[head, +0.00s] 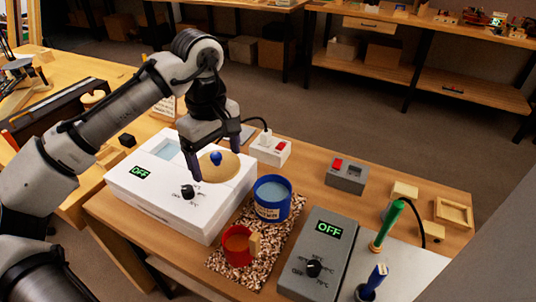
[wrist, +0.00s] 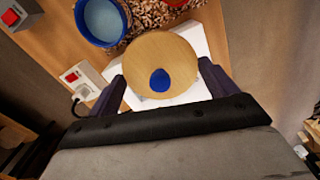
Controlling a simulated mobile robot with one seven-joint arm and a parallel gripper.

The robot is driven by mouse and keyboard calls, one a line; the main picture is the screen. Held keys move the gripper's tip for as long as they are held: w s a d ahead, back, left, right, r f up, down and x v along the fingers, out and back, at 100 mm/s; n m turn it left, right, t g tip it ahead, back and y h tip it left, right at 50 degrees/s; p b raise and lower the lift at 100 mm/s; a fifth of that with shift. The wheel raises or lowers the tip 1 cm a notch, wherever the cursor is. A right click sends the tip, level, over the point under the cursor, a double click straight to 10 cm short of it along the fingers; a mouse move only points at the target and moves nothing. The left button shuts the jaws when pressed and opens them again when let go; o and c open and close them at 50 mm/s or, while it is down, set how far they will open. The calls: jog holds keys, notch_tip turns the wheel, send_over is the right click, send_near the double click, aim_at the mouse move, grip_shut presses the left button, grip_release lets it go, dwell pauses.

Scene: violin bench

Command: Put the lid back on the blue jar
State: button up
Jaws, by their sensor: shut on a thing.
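The lid is a round wooden disc (head: 229,166) with a blue knob; it also shows in the wrist view (wrist: 168,55). My gripper (head: 217,164) is shut on the lid, with one finger at each side of its rim in the wrist view. It holds the lid over the right part of the white box. The blue jar (head: 272,199) stands open and upright to the right of the lid, with a light blue inside. In the wrist view the jar (wrist: 100,20) is at the upper left, apart from the lid.
A red mug (head: 238,247) stands on a speckled mat (head: 262,262) in front of the jar. The white box (head: 160,215) reads OFF. A white switch box (head: 268,150) and grey switch box (head: 346,175) lie behind.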

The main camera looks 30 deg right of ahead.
jog(key=s+d+f+m, duration=0.2)
jog(key=s+d+f, duration=0.1)
jog(key=d, duration=0.9)
jog(key=shift+s+a+f+b, duration=0.1)
jog(key=shift+f+b, duration=1.25)
jog(key=shift+f, duration=0.4)
jog(key=shift+s+a+f+b, duration=0.1)
jog(key=shift+f+b, duration=1.2)
jog(key=shift+f, duration=0.4)
jog(key=shift+r+p, duration=0.1)
jog(key=shift+p, duration=0.7)
jog(key=shift+f, duration=0.2)
jog(key=shift+p, duration=0.65)
jog(key=o, duration=0.8)
jog(key=shift+o, duration=0.2)
